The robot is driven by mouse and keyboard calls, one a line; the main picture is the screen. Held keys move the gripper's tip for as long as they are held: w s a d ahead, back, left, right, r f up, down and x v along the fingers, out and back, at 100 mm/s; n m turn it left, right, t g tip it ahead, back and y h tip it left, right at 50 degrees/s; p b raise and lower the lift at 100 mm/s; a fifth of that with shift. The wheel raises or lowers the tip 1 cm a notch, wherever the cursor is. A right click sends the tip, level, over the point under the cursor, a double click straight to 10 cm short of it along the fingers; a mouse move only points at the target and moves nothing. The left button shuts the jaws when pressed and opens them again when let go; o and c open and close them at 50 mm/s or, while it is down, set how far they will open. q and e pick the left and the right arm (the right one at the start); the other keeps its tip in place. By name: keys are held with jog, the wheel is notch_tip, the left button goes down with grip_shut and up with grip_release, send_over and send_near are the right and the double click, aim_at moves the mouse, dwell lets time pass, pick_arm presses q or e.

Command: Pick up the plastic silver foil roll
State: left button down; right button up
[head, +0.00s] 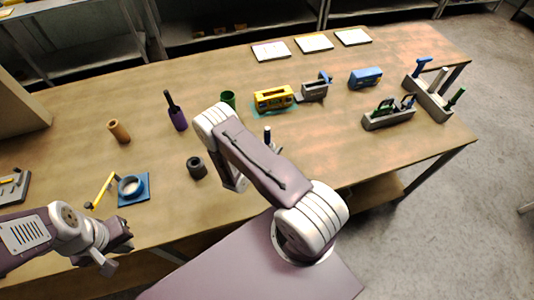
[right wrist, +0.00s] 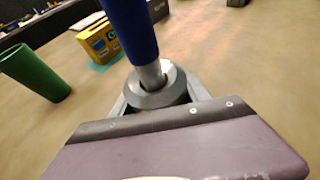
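No thing is clearly labelled as the silver foil roll. A short dark grey roll (head: 196,167) with a hollow top stands on the table left of my right arm in the head view. In the right wrist view, a grey ring-shaped piece (right wrist: 160,88) with a silver shaft and a blue handle (right wrist: 131,30) rising from it sits at my right gripper (right wrist: 158,103).
A green cup (head: 228,98) and yellow box (head: 273,97) stand beyond my right arm. A purple bottle-like object (head: 177,118), brown cylinder (head: 118,131) and blue-based stand (head: 138,190) are to the left. Tool racks (head: 389,120) stand at right. The table's middle right is clear.

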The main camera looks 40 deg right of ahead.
jog(key=c, duration=0.9)
jog(key=shift+w+r, duration=0.1)
jog(key=shift+r, duration=0.85)
jog(key=shift+r+b, duration=0.35)
jog(key=shift+r, duration=0.6)
jog(key=s+d+r+p, duration=0.2)
jog(key=s+r+p, duration=0.2)
jog(key=s+r, duration=0.3)
jog(key=s, duration=0.4)
jog(key=shift+s+r, duration=0.15)
jog(key=shift+s, duration=0.15)
